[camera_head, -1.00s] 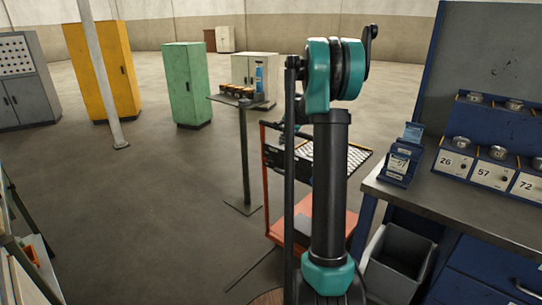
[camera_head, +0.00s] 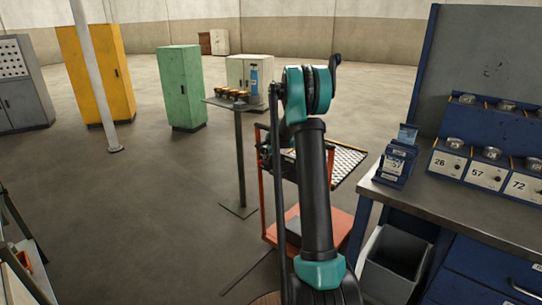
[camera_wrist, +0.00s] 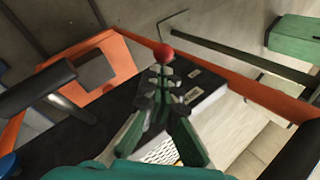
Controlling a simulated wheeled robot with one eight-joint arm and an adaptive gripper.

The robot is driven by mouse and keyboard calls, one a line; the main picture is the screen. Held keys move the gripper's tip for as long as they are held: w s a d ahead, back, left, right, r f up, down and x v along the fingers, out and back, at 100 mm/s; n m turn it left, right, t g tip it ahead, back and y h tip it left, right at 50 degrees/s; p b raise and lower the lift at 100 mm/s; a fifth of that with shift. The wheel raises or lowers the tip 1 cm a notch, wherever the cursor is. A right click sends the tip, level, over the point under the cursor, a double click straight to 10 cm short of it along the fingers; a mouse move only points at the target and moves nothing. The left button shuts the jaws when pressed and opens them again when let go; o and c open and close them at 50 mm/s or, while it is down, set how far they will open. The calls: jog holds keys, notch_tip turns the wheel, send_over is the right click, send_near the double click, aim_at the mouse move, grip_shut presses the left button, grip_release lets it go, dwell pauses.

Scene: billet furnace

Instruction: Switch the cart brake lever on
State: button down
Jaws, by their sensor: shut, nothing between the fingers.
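The orange cart (camera_head: 338,222) stands ahead, partly behind my arm in the head view. In the wrist view its orange frame (camera_wrist: 118,58) and a black panel with small labels (camera_wrist: 205,88) show. A round red knob (camera_wrist: 164,53), which looks like the end of the brake lever, shows just past my fingertips. The lever's shaft is hidden behind the fingers, so its setting cannot be told. My gripper (camera_wrist: 162,74) is shut and empty, its tips overlapping the knob's lower edge in the picture. Whether they touch is unclear. The head view does not show the gripper clearly.
A workbench (camera_head: 470,210) with numbered holders stands at the right, a grey bin (camera_head: 395,262) below it. A small stand (camera_head: 240,150) holding a blue bottle (camera_head: 254,82) is left of the cart.

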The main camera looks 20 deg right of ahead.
jog(key=shift+a+f, duration=0.15)
jog(key=shift+a, duration=0.1)
dwell(0.3)
jog(key=shift+a+f+t, duration=0.1)
jog(key=shift+f+t, duration=0.05)
jog(key=shift+t, duration=0.15)
